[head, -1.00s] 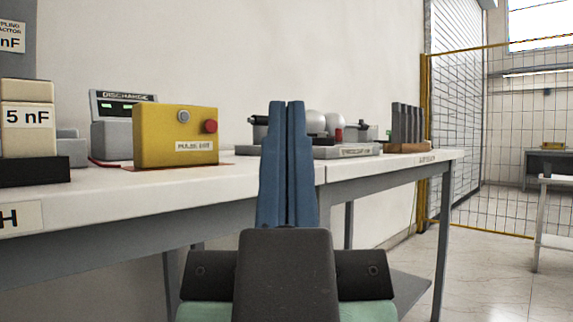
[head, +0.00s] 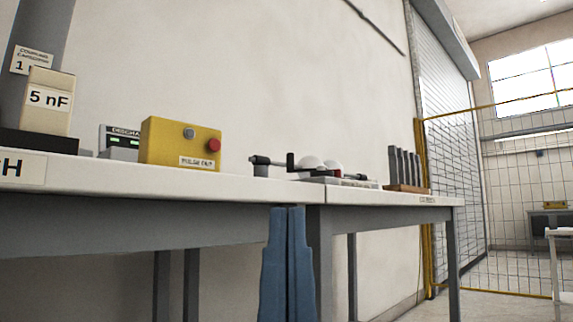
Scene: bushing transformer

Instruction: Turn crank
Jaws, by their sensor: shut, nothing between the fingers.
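A black crank (head: 290,163) sticks out to the left of a device with two pale spheres on the bench. Which part of it is grip and which is arm is too small to tell surely. My gripper (head: 288,208) has blue fingers pressed together, empty and pointing up. It shows at the bottom middle, its tips below the crank in the picture and overlapping the front edge of the bench. It looks nearer to me than the bench and apart from the crank.
The white bench (head: 200,183) runs across the view. A yellow box (head: 180,143) with a red button stands left of the crank. A block marked 5 nF (head: 49,101) is at far left. A rack of dark upright plates (head: 404,170) stands right. A yellow-framed mesh fence (head: 520,190) is beyond.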

